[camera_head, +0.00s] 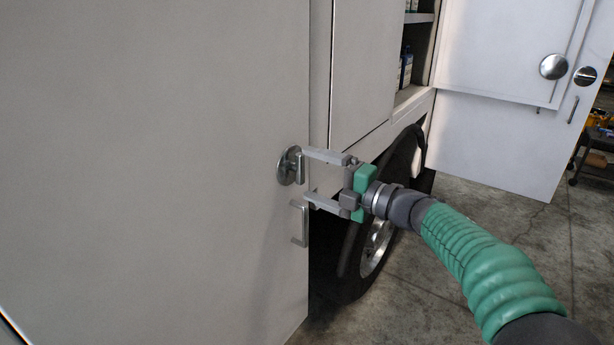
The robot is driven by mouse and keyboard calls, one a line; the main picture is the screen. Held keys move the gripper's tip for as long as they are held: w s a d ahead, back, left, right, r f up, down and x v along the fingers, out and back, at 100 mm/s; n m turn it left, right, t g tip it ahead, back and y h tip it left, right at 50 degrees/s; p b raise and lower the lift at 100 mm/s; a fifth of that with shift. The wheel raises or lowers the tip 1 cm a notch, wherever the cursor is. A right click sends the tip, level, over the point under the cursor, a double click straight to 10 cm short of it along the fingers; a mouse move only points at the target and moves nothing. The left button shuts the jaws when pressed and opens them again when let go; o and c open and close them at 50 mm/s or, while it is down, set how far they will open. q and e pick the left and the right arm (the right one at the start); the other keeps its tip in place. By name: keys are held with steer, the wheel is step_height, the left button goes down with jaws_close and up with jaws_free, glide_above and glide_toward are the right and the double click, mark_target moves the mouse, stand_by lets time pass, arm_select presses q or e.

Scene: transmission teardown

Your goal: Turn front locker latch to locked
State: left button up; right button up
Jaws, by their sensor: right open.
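The front locker latch (287,166) is a round metal disc with a raised upright grip, near the right edge of the large grey locker door (160,170). My right gripper (305,173) comes in from the right on a green arm. Its two grey fingers are spread apart, one above the other, with nothing between them. The upper fingertip is very close to the latch's grip; I cannot tell if it touches. The lower fingertip is below the latch, near the door's handle (299,223). My left gripper is not in view.
A wheel (376,250) shows behind my right gripper. At the right, an open white door (500,140) has a round latch (553,67) and a handle. Shelves with bottles (406,66) are at the top.

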steer(key=b+v, duration=0.1)
steer(key=v, duration=1.3)
steer(key=shift+s+d+b, duration=0.25)
steer(key=shift+d+b, duration=0.05)
steer(key=shift+b, duration=0.05)
steer(key=w+d+f+m+t+h+p, duration=0.2)
steer(key=w+d+f+m+t+h, duration=0.25)
steer(key=m, duration=0.55)
steer(key=s+d+f+m+g+h, duration=0.1)
steer(key=s+d+f+m+h, duration=0.1)
steer(key=f+m+h, duration=0.35)
steer(key=s+d+f+m+g+h, duration=0.1)
steer(key=s+d+f+m+h, duration=0.1)
steer(key=f+m+h, duration=0.3)
steer(key=s+a+f+m+g+p, duration=0.1)
steer(key=s+f+m+g, duration=0.3)
steer(key=s+f, duration=0.5)
steer(key=s+a+f+m+g+p, duration=0.1)
steer(key=s+f+m+g, duration=0.3)
steer(key=s+f, duration=0.5)
steer(key=s+a+g, duration=0.1)
steer(key=s+g, duration=0.1)
steer(key=s, duration=0.4)
